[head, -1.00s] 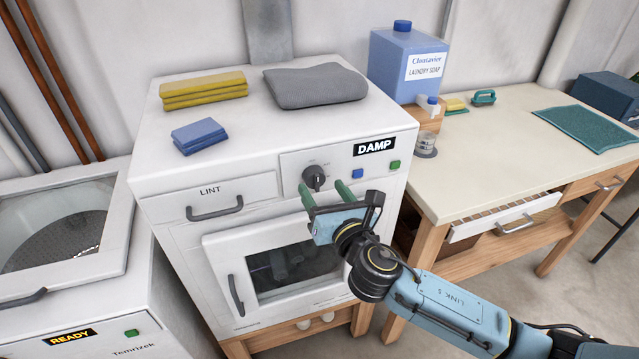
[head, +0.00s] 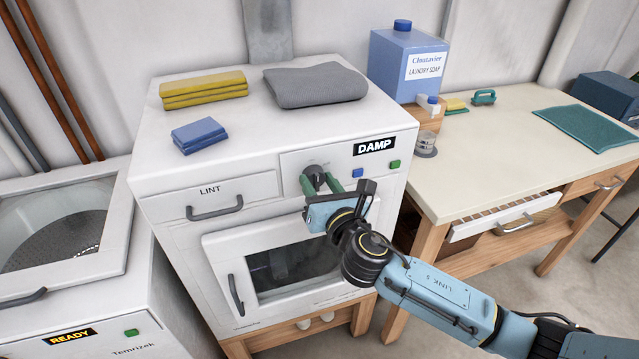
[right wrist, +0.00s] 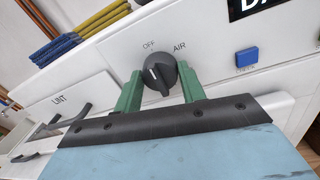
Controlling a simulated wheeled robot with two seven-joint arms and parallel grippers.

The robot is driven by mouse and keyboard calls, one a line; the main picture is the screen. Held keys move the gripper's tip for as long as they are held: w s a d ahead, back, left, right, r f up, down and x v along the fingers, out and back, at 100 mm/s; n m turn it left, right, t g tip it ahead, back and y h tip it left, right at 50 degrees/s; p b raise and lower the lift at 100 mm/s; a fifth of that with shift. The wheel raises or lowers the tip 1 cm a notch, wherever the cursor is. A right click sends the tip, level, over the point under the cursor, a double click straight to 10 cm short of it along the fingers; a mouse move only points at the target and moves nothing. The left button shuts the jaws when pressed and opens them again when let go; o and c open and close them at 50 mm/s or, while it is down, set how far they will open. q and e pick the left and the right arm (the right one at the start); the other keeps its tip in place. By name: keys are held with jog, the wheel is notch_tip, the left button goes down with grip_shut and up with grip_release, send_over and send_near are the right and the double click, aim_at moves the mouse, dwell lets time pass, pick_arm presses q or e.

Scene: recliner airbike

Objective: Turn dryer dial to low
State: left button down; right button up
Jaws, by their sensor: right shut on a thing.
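The dryer (head: 180,225) is a white box with a "DAMP" display on its front panel. Its black dial (head: 316,173) sits on that panel and shows more clearly in the right wrist view (right wrist: 159,73). There "OFF" and "AIR" can be read around it, and the dial's white mark points up toward "OFF". The other labels are hidden or too small to read. My right gripper (head: 322,182) is shut on the dial, with one green finger on each side of it in the right wrist view (right wrist: 160,78). My left gripper is not in view.
Blue (head: 358,173) and green (head: 395,164) buttons sit right of the dial. The lint drawer (head: 213,200) is at left and the door (head: 290,270) below. Folded cloths (head: 203,88) lie on top. A washer (head: 75,300) stands left, a table (head: 500,160) right.

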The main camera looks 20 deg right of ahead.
jog(key=shift+m, duration=0.3)
jog(key=m, duration=0.2)
jog(key=shift+f+m+b, duration=0.15)
jog(key=shift+m+b, duration=0.2)
jog(key=shift+m, duration=0.05)
jog(key=m, duration=0.3)
jog(key=shift+m+b, duration=0.4)
jog(key=m, duration=0.3)
jog(key=m+b, duration=0.1)
jog(key=m, duration=0.2)
jog(key=shift+m+t+h, duration=0.3)
jog(key=shift+h, duration=0.1)
jog(key=m, duration=0.5)
jog(key=shift+a+f+m, duration=0.1)
jog(key=shift+m, duration=0.3)
jog(key=m+h, duration=0.1)
jog(key=m, duration=0.4)
jog(key=shift+p, duration=0.3)
jog(key=o, duration=1)
